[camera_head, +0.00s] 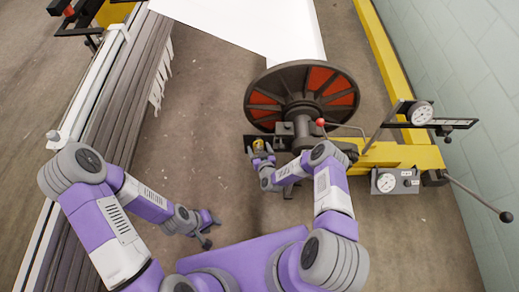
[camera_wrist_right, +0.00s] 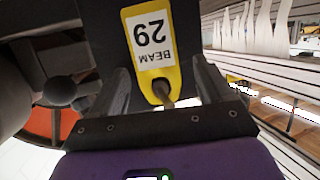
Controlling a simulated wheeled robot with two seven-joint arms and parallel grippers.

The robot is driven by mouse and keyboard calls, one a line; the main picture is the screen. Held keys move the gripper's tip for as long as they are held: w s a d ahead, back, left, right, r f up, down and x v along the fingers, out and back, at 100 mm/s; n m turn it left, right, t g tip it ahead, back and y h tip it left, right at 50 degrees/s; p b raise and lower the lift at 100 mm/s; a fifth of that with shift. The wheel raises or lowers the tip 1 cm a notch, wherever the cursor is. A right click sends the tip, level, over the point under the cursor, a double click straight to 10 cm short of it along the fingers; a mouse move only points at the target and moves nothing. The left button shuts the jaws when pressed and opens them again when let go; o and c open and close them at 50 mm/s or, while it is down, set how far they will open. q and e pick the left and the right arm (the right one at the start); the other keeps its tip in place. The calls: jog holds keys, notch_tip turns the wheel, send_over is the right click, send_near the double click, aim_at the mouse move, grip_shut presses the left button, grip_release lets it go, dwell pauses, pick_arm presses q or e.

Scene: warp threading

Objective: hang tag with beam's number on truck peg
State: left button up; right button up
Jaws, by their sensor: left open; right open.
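A yellow tag (camera_wrist_right: 150,45) with a white label reading BEAM 29 shows upside down in the right wrist view. A grey peg (camera_wrist_right: 161,93) shows at its narrow end, against a dark plate (camera_wrist_right: 95,50). My right gripper (camera_wrist_right: 162,85) is open, with one finger on each side of the tag's narrow end; I cannot tell whether they touch it. In the head view the tag (camera_head: 258,144) is a small yellow patch just beyond my right gripper (camera_head: 263,158). My left gripper (camera_head: 208,225) is open and empty above the floor.
The beam (camera_head: 302,95), with dark flanges and red panels, stands behind the right gripper. A yellow frame (camera_head: 405,156) with gauges, levers and a red-knobbed handle (camera_head: 321,122) lies right. A long slatted machine (camera_head: 120,90) runs along the left. Floor between is clear.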

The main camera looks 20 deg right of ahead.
jog(key=shift+d, duration=0.15)
jog(key=s+a+r+m+g+y+p, duration=0.1)
jog(key=s+a+r+g+p, duration=0.1)
jog(key=s+r, duration=0.4)
jog(key=s+a+r+g+y+p, duration=0.2)
jog(key=s+r+g+p, duration=0.2)
jog(key=s, duration=1)
jog(key=s+a+r+m+g+y+p, duration=0.1)
jog(key=s+a+r+g+p, duration=0.2)
jog(key=s+r+g, duration=0.5)
jog(key=shift+s+r+m, duration=0.3)
jog(key=shift+s+r, duration=0.25)
jog(key=shift+s, duration=0.5)
